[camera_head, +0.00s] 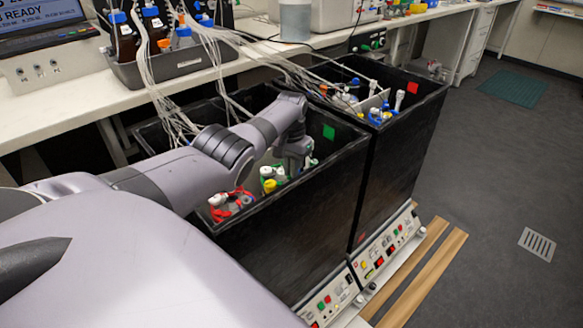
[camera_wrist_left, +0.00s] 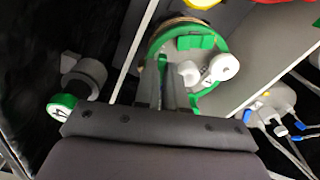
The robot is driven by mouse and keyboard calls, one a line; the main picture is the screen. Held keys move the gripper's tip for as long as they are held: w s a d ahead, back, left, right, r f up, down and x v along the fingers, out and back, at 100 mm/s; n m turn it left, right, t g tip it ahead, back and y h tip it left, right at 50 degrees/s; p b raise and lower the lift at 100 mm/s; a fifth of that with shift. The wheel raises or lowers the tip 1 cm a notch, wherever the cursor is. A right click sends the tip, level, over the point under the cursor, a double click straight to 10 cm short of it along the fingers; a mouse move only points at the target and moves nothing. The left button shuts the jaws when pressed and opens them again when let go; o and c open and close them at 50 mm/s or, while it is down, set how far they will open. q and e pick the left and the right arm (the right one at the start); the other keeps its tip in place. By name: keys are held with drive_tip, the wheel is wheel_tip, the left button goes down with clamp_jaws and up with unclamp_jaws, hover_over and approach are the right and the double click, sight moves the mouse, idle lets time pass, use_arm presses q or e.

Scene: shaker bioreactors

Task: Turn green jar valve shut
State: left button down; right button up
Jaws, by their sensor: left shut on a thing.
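The green jar (camera_head: 272,174) stands in the near black box, with a green ring and white and yellow caps on top. In the left wrist view the green ring (camera_wrist_left: 217,45) shows from above, with white fittings inside it. My left gripper (camera_head: 296,158) reaches down into the box beside the jar. In the left wrist view its fingers (camera_wrist_left: 166,72) are close together at the ring's left edge. They are shut on a small part, which looks like the green jar valve; it is mostly hidden between the fingers. My right gripper is not in view.
A jar with a red ring (camera_head: 232,202) stands nearer in the same box (camera_head: 300,235). Blue-ringed jars (camera_head: 378,112) stand in the far box (camera_head: 418,130). Tubes (camera_head: 205,55) hang from the bench. A green-and-white round part (camera_wrist_left: 62,106) lies left of the fingers. A divider edge (camera_wrist_left: 272,80) is right.

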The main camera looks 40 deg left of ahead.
use_arm(q)
drive_tip(key=shift+m, duration=1.7)
drive_tip(key=c, duration=1.2)
unclamp_jaws()
drive_tip(key=shift+r, duration=0.1)
drive_tip(key=shift+r, duration=0.35)
wheel_tip(320, 180, up, 6)
drive_tip(key=shift+r+p, duration=0.15)
drive_tip(key=shift+p, duration=1.1)
drive_tip(key=shift+w, duration=0.15)
